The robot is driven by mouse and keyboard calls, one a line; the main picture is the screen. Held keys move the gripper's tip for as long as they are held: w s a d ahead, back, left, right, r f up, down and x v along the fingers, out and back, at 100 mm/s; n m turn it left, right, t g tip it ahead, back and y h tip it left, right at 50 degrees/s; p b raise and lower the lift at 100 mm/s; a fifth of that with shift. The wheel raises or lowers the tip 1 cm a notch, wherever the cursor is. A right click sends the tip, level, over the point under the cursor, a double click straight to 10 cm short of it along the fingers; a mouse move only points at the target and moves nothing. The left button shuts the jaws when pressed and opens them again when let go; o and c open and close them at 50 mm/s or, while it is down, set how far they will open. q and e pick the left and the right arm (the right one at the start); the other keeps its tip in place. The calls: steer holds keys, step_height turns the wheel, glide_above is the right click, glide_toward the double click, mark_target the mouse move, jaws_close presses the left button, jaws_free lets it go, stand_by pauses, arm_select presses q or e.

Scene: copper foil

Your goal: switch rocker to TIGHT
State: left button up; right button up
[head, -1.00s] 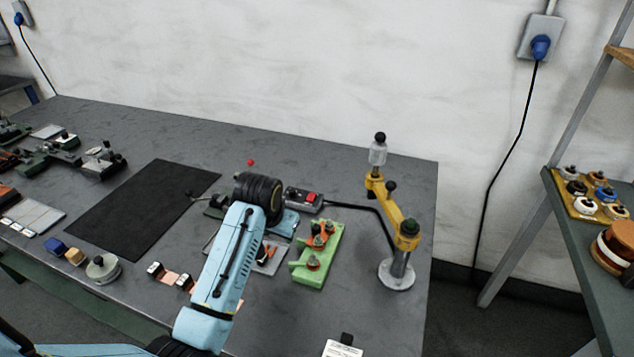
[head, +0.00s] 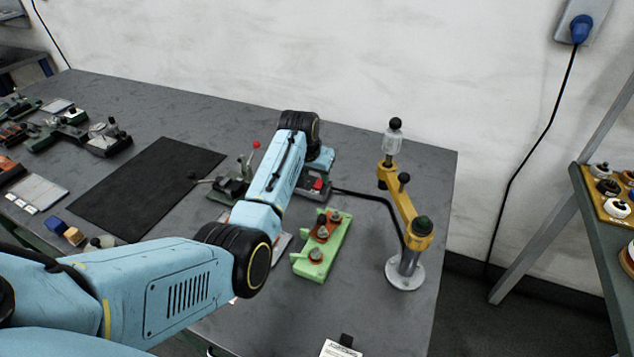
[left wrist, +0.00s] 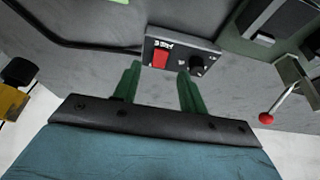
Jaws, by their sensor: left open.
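The red rocker (left wrist: 160,58) sits on a small dark control box (left wrist: 184,54) in the left wrist view, beside a round black knob (left wrist: 197,63). White lettering above the rocker is too small to read surely. The box also shows in the head view (head: 327,190), with the red rocker (head: 316,184) on its top, partly behind my left arm. My left gripper (left wrist: 158,86) is open and empty, its two green fingers pointing toward the box, apart from it as far as I can tell. Its fingertips are hidden in the head view. My right gripper is not in view.
A green fixture (head: 313,268) with orange parts and a yellow jointed arm stand (head: 400,205) stand right of my arm. A black cable (head: 365,197) runs from the box. A lever with a red ball (head: 256,145) stands left. A black mat (head: 150,185) lies bare.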

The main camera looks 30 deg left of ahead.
mark_target(318, 184)
arm_select(q)
steer(key=x, duration=0.2)
steer(key=shift+w+f+b, duration=0.15)
steer(key=shift+f+b, duration=0.05)
steer(key=shift+b, duration=0.1)
steer(key=shift+x, duration=0.75)
steer(key=shift+c, duration=0.4)
